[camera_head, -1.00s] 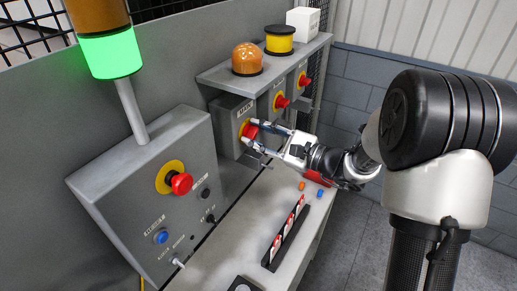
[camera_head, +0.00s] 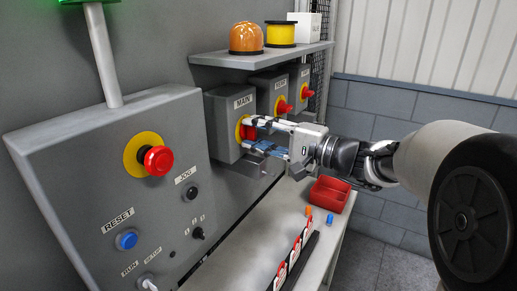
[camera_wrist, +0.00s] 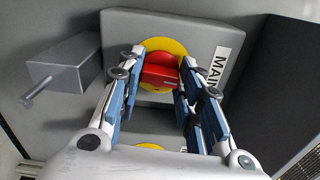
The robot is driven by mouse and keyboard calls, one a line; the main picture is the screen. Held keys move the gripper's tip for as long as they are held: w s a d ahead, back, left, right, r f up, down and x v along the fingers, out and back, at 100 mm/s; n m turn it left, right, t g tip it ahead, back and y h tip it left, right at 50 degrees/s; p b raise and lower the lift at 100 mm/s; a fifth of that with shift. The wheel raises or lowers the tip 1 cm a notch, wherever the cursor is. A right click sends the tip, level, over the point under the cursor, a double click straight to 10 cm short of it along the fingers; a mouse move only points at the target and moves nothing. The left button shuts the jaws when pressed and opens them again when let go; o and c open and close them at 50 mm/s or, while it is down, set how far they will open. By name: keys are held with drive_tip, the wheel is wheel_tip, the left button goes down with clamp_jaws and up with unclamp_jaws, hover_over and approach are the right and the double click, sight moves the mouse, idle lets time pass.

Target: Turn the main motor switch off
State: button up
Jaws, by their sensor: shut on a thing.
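The main motor switch is a red rotary knob (camera_head: 248,131) on a yellow round plate (camera_head: 239,124), on the grey box labelled MAIN (camera_head: 221,130). In the wrist view the red knob (camera_wrist: 160,70) sits between my two fingers, in front of its yellow plate (camera_wrist: 166,46). My gripper (camera_head: 251,134) reaches in from the right and is shut on the knob, one finger on each side. It also shows in the wrist view (camera_wrist: 158,75). The fingers hide part of the knob in the head view.
Two more red-knobbed switches (camera_head: 284,107) (camera_head: 307,93) stand to the right. A grey control panel (camera_head: 75,180) with a red button (camera_head: 158,160) stands to the left. A red bin (camera_head: 331,193) and small coloured pieces (camera_head: 330,220) are on the bench. A shelf (camera_head: 262,57) overhangs the switches.

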drive_tip(key=shift+n+b, duration=0.5)
drive_tip(key=shift+b, duration=0.05)
drive_tip(key=o, duration=1.1)
drive_tip(key=shift+c, duration=0.2)
drive_tip(key=v, duration=1.2)
